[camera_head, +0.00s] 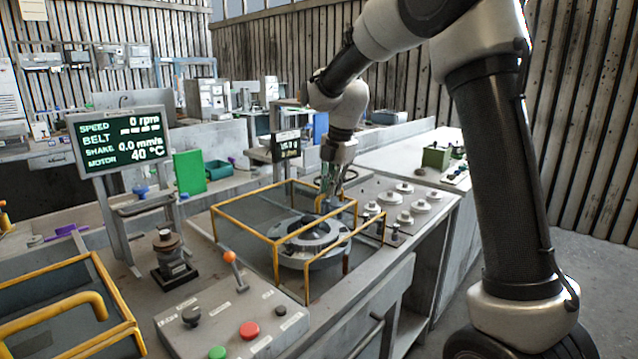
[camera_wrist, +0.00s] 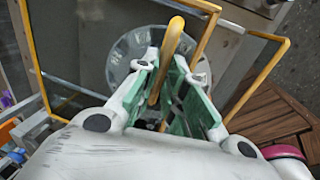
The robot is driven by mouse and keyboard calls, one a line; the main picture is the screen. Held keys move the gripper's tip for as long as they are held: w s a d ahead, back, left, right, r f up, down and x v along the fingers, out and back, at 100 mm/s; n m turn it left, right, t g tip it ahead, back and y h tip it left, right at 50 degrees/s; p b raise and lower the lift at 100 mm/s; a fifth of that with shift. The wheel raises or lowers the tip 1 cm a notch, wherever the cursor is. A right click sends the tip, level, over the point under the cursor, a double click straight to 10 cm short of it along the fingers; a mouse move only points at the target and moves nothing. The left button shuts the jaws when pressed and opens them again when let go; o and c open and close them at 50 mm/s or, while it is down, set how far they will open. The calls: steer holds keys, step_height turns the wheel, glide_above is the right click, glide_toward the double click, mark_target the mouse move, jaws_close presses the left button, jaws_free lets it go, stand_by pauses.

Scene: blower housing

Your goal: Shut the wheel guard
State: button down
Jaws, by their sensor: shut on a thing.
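The wheel guard (camera_head: 243,229) is a yellow tubular frame with dark see-through panels. In the head view it stands around a grey wheel (camera_head: 312,258) on the bench; I cannot tell whether it sits fully down. My gripper (camera_head: 328,203) points down at the guard's far right side, in front of part of the frame. In the wrist view my gripper (camera_wrist: 172,85) has its green-padded fingers on both sides of a yellow handle bar (camera_wrist: 168,48), shut on it. The wheel (camera_wrist: 135,52) shows behind the handle. The finger ends are partly hidden.
A panel with red (camera_head: 249,329) and green buttons and an orange-tipped lever (camera_head: 229,257) stands in front. Another yellow frame (camera_head: 125,318) is at lower left. Round grey weights (camera_head: 404,217) sit right of the guard. A screen (camera_head: 122,140) reads 0 rpm.

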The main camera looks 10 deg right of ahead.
steer(key=s+d, duration=0.5)
steer(key=s, duration=0.2)
steer(key=shift+s, duration=0.25)
steer(key=c, duration=1.5)
jaws_free()
steer(key=shift+s+d, duration=0.1)
steer(key=r, duration=0.4)
steer(key=s+d+r, duration=0.1)
steer(key=r, duration=0.3)
steer(key=s+r, duration=0.1)
steer(key=r, duration=0.2)
steer(key=shift+d+r, duration=0.15)
steer(key=shift+r, duration=0.25)
